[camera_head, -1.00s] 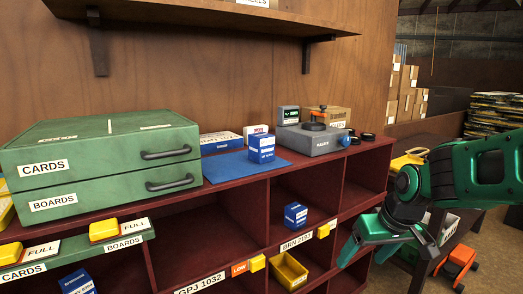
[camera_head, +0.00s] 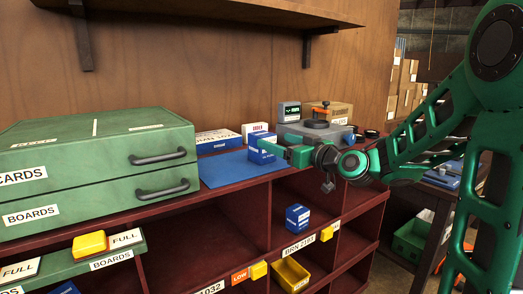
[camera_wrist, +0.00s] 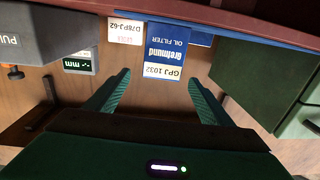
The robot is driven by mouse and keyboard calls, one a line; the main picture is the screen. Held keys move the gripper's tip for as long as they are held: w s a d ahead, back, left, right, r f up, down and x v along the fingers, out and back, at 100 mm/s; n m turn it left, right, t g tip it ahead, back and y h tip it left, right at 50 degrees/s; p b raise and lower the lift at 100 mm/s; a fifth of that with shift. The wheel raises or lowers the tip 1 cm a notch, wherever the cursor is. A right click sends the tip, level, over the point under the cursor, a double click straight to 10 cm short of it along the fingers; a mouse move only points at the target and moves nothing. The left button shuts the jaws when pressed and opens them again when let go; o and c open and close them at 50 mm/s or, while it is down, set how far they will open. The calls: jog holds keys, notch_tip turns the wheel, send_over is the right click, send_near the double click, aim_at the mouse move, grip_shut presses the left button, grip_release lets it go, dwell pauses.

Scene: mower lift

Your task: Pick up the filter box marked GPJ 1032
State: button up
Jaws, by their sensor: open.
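The blue-and-white filter box marked GPJ 1032 (camera_wrist: 165,50) appears upside down in the wrist view, its label facing the camera. In the head view the box (camera_head: 259,141) stands on the blue mat (camera_head: 222,173) on top of the shelf unit, its right part covered by my gripper. My gripper (camera_head: 276,151) is open and level at the box. In the wrist view its two fingers (camera_wrist: 159,77) point toward the box, one on each side, with gaps. I cannot tell whether the tips reach past its front face.
A white box marked D78PJ-62 (camera_wrist: 125,31) stands beside the filter box. Another blue-and-white box (camera_head: 216,141) lies behind the mat. A green drawer cabinet (camera_head: 95,175) stands left. A wall shelf (camera_head: 200,10) hangs above.

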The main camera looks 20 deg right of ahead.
aim_at(262, 137)
jog(key=x, duration=0.8)
jog(key=shift+w+a+f, duration=0.15)
jog(key=shift+a, duration=0.05)
jog(key=c, duration=1.4)
